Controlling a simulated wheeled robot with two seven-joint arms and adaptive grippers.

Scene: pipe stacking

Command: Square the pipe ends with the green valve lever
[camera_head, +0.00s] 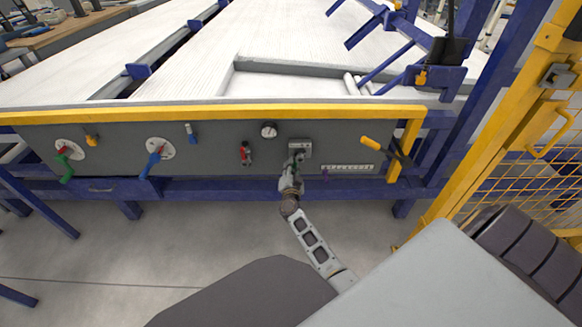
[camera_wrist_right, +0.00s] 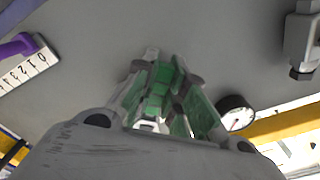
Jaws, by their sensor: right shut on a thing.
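My right gripper (camera_head: 292,178) is at the front panel, just below a small grey box. In the right wrist view its fingers (camera_wrist_right: 160,100) are closed around a green lever (camera_wrist_right: 159,82), which they partly hide. The grey box mostly hides behind the gripper in that view. Another green-handled lever with a red part (camera_head: 66,172) sits on a round white plate at the panel's left end, apart from my gripper. White ribbed rows that look like pipes (camera_head: 290,50) lie on the bed behind the panel. My left gripper is out of view.
The grey panel (camera_head: 215,135) also carries a blue lever (camera_head: 153,160), a red valve (camera_head: 245,153), a round gauge (camera_head: 269,130) and a numbered scale (camera_head: 347,168). A yellow-handled lever (camera_head: 372,143) is to the right. A yellow fence (camera_head: 500,130) bounds the right side.

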